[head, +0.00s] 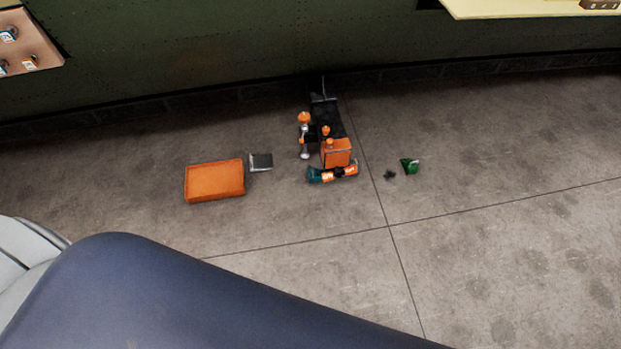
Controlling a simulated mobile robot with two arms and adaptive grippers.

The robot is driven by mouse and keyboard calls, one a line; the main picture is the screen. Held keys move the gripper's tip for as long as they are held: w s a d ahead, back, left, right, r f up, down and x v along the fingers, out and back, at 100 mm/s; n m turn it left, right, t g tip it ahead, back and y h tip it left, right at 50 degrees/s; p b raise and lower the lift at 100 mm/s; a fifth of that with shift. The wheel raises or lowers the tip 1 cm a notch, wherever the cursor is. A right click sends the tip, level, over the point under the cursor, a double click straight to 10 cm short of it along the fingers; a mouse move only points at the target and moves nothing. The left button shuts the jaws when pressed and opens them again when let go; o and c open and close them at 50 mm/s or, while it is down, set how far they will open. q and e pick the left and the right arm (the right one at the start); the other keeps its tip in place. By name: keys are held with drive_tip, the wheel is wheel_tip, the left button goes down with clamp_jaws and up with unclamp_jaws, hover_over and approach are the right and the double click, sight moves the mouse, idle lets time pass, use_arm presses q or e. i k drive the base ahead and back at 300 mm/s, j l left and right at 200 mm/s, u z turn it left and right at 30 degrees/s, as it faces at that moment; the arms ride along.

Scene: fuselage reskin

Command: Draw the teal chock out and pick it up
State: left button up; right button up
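A small dark teal piece (316,175) lies on the concrete floor in the middle of the head view. It is at the left end of an orange and black item (344,171) and appears to touch it. Just behind stands an orange block (336,152) at the near end of a dark flat object (327,117). At this size I cannot tell whether the teal piece is wedged under anything. A separate green piece (410,166) lies to the right, apart from the cluster. Neither of my grippers is in view.
An orange box (214,181) and a small dark flat item (261,162) lie to the left. An orange and silver upright item (304,135) stands beside the cluster. A small dark bit (390,175) lies near the green piece. A dark green wall (220,55) runs behind. Floor at right is clear.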

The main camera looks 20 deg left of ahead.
sight(314, 176)
drive_tip(key=i+u, duration=0.15)
drive_tip(key=u, duration=0.2)
drive_tip(key=i+l+u, duration=0.1)
drive_tip(key=u, duration=0.3)
drive_tip(key=i+l+u, duration=0.1)
drive_tip(key=u, duration=0.25)
drive_tip(key=i+l+u, duration=0.2)
drive_tip(key=i+l, duration=0.2)
drive_tip(key=l, duration=0.25)
drive_tip(key=i+l, duration=0.2)
drive_tip(key=l, duration=0.15)
drive_tip(key=i+l+u, duration=0.15)
drive_tip(key=l, duration=0.2)
drive_tip(key=i+l+u, duration=0.1)
drive_tip(key=l, duration=0.3)
drive_tip(key=i+l+u, duration=0.1)
drive_tip(key=i+l, duration=0.15)
drive_tip(key=i+l+u, duration=0.1)
drive_tip(key=l, duration=0.4)
drive_tip(key=i, duration=0.05)
